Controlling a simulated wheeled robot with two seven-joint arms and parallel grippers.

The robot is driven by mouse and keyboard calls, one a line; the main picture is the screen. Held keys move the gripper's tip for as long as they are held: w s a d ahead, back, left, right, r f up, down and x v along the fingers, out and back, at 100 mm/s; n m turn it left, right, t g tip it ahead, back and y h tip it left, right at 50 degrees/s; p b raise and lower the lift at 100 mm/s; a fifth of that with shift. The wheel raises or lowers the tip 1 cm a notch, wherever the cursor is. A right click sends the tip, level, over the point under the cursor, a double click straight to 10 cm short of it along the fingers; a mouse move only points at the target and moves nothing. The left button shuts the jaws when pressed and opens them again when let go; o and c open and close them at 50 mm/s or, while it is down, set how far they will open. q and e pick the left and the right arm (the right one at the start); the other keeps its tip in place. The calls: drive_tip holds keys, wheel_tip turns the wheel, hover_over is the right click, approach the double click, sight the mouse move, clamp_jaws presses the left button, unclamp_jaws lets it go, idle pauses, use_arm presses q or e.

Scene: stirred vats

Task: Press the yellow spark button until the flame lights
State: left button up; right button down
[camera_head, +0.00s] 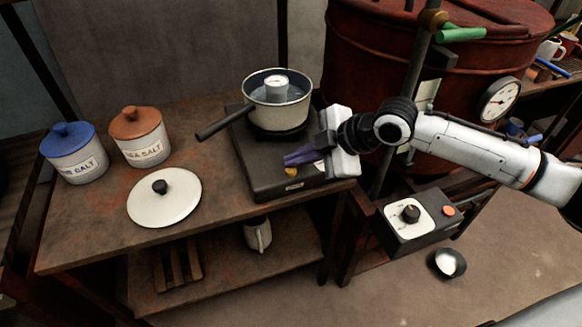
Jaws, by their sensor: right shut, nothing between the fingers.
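The yellow spark button (291,171) shows on the front part of a dark stove (257,178). My right gripper (288,160) comes in from the right with its purple fingers shut and empty. In the picture the fingertips are just above the button; I cannot tell whether they touch it. A pot (286,116) with a long dark handle stands on the stove and holds liquid and a pale cylinder with a dial-like top. It hides the burner, and I see no flame. My left gripper is not in view.
A white lid (164,198) and two jars, one blue-lidded (78,166) and one brown-lidded (140,149), stand on the wooden table (90,225). A large red vat (372,65) with a gauge (500,100) is behind my right arm. A control box (409,226) sits lower right.

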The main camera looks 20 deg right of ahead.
drive_tip(key=shift+f, duration=0.25)
idle(0.4)
drive_tip(key=shift+f, duration=0.25)
idle(0.3)
drive_tip(key=shift+r+p, duration=0.8)
drive_tip(key=shift+p, duration=0.2)
drive_tip(key=shift+r, duration=0.1)
drive_tip(key=shift+r, duration=0.15)
